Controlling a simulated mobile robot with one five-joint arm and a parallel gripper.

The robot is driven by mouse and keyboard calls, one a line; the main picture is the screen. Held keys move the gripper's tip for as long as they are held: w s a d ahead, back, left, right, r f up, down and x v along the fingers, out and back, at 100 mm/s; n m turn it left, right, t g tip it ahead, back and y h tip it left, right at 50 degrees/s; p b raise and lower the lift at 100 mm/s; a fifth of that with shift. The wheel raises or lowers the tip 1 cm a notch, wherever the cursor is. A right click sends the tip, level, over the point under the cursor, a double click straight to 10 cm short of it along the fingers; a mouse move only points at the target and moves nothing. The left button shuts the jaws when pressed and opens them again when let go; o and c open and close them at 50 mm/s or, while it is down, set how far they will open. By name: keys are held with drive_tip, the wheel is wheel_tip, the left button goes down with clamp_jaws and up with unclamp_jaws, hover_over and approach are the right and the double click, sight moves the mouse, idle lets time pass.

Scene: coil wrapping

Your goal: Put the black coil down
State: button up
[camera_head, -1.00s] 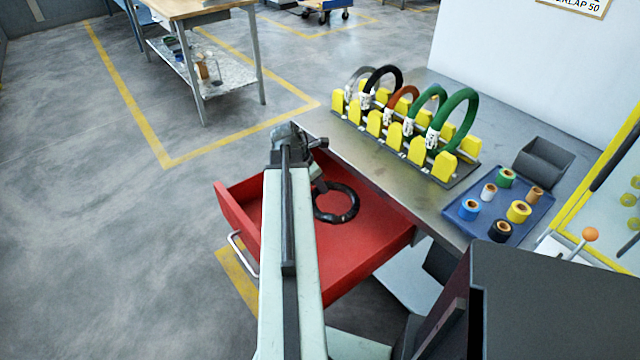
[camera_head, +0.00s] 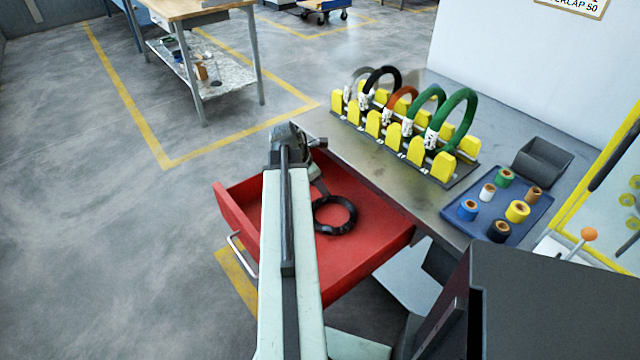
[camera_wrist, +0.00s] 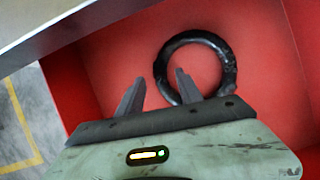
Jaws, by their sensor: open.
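The black coil (camera_head: 331,231) lies in the open red drawer (camera_head: 375,247), apparently flat on its floor. In the wrist view the coil (camera_wrist: 230,68) is a dark ring with its whole outline nearly clear. My gripper (camera_wrist: 160,79) is open, its two fingers apart, with the ring's left side showing between them and the right fingertip over the ring's inside. In the head view my gripper (camera_head: 319,187) is at the coil's upper left, partly hidden by my arm. Whether the fingers touch the coil cannot be told.
A rack with yellow holders (camera_head: 415,151) on the metal bench carries several coils, one of them black (camera_head: 369,83). A blue tray (camera_head: 470,228) with tape rolls is at the right. The drawer walls surround my gripper closely.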

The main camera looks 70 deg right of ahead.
drive_tip(key=p+v, duration=1)
drive_tip(key=v, duration=0.2)
drive_tip(key=w+a+f+m+t+y, duration=0.1)
drive_tip(key=w+a+m+t, duration=0.25)
drive_tip(key=w+a, duration=2.05)
drive_tip(key=w+a+m+y, duration=0.1)
drive_tip(key=w+a+m, duration=0.2)
drive_tip(key=a, duration=1.2)
drive_tip(key=w+a+m+y, duration=0.1)
drive_tip(key=w+a+m, duration=0.2)
drive_tip(key=a, duration=1.2)
drive_tip(key=shift+w+a+f+y, duration=0.3)
drive_tip(key=shift+w+f, duration=0.15)
drive_tip(key=shift+w, duration=0.75)
